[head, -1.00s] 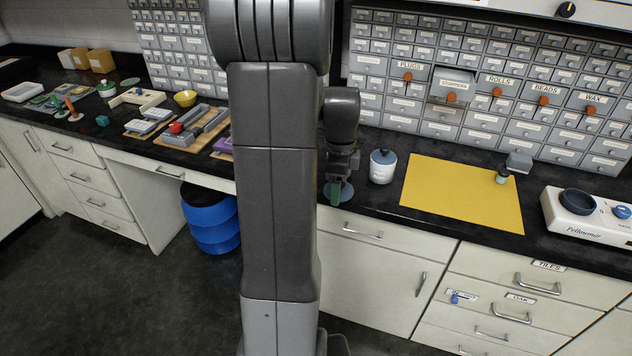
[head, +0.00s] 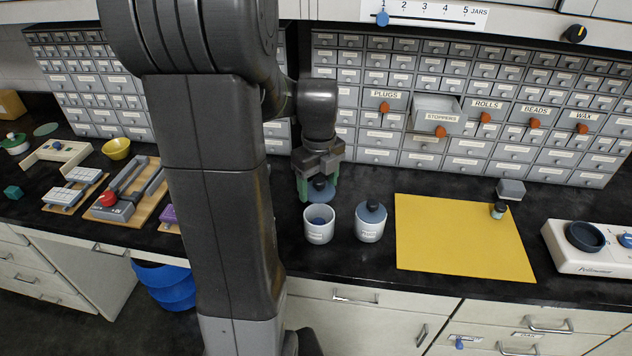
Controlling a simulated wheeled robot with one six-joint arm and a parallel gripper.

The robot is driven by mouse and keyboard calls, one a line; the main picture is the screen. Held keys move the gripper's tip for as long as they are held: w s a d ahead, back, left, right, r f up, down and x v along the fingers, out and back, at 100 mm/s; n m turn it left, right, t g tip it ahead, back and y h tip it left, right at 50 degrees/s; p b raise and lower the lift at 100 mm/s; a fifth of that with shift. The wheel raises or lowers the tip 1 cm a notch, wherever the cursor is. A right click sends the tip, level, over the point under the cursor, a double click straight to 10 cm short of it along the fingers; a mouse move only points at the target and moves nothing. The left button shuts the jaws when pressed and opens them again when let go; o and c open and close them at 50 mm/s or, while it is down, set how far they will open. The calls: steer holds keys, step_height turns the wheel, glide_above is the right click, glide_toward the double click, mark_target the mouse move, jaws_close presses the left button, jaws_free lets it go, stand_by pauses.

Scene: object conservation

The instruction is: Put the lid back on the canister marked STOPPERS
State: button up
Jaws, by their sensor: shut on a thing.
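My gripper (head: 318,186) points down behind the white canisters, its green-tipped fingers shut on the knob of a dark blue-grey lid (head: 321,194). The lid is just behind and above the open canister in the picture; I cannot tell how high it is over the counter. The open white canister (head: 319,232) stands upright with something blue inside. A second white canister (head: 370,231) stands close on its right with its blue-grey knobbed lid on. The writing on both canisters is too small to read.
A yellow mat (head: 455,240) lies right of the canisters, with a small dark jar (head: 499,210) at its upper right corner. A drawer marked STOPPERS (head: 437,115) is pulled out behind. A white device (head: 590,246) stands far right. Trays crowd the left counter.

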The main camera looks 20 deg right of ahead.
steer(key=shift+s+f+b, duration=0.1)
steer(key=shift+f+b, duration=1.7)
steer(key=shift+f, duration=0.45)
steer(key=shift+f+b, duration=0.55)
steer(key=shift+f, duration=0.35)
steer(key=shift+f, duration=0.15)
steer(key=o, duration=1.3)
steer(key=shift+c, duration=0.2)
steer(key=shift+r+p, duration=3.1)
steer(key=shift+r, duration=0.45)
